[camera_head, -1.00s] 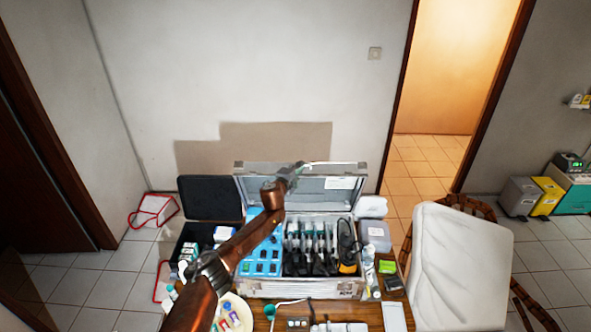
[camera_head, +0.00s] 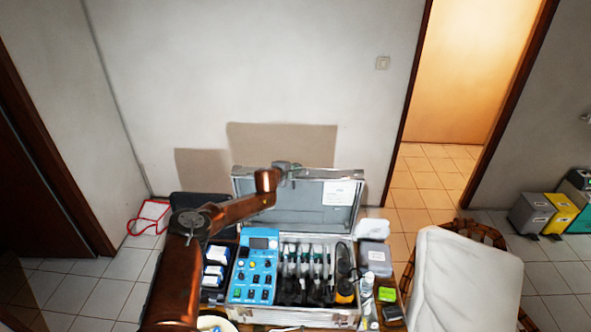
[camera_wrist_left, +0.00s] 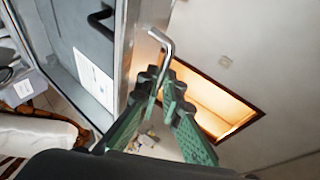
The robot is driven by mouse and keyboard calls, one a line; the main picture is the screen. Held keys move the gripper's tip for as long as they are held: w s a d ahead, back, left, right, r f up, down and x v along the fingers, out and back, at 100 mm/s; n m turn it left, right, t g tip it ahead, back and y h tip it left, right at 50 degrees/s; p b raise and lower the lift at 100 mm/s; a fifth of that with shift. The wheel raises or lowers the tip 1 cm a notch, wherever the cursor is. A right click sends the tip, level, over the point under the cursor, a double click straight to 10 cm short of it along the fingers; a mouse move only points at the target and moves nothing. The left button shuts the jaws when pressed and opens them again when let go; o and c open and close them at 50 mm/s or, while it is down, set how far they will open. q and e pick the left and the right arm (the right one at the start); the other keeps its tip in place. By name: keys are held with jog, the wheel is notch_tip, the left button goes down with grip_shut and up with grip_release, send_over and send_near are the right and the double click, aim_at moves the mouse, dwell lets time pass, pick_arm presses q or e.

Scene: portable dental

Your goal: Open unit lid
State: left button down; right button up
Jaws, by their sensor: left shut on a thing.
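The metal unit case (camera_head: 300,315) stands on the table with its lid (camera_head: 300,213) raised at the back. The lid's grey inner face and a white label show. In the wrist view the lid's metal edge (camera_wrist_left: 127,50) and label are at the left. My left gripper (camera_head: 287,168) is at the lid's top edge. In the wrist view its green fingers (camera_wrist_left: 168,105) close around a bent metal bar, the lid handle (camera_wrist_left: 162,42). The fingertips are small and partly hidden in the head view. My right gripper is not in view.
The case holds a blue control panel (camera_head: 255,265) and several handpieces (camera_head: 305,268). A grey box (camera_head: 375,257) and small items are right of it. A white chair (camera_head: 460,275) stands at the right.

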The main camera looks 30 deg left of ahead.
pick_arm(q)
jog(key=shift+w+d+r, duration=0.5)
jog(key=shift+w+r, duration=0.05)
jog(key=shift+w, duration=0.05)
jog(key=shift+s, duration=0.1)
jog(key=c, duration=2.3)
grip_release()
jog(key=shift+c, duration=0.2)
jog(key=shift+o, duration=1.2)
jog(key=shift+s+r, duration=0.1)
jog(key=shift+s, duration=0.1)
jog(key=shift+s+a+f, duration=0.1)
jog(key=shift+a+f, duration=0.2)
jog(key=shift+a, duration=0.2)
jog(key=shift+s, duration=0.1)
jog(key=shift+s+d+r, duration=0.1)
jog(key=shift+s, duration=0.15)
jog(key=v, duration=1.1)
jog(key=shift+r, duration=0.3)
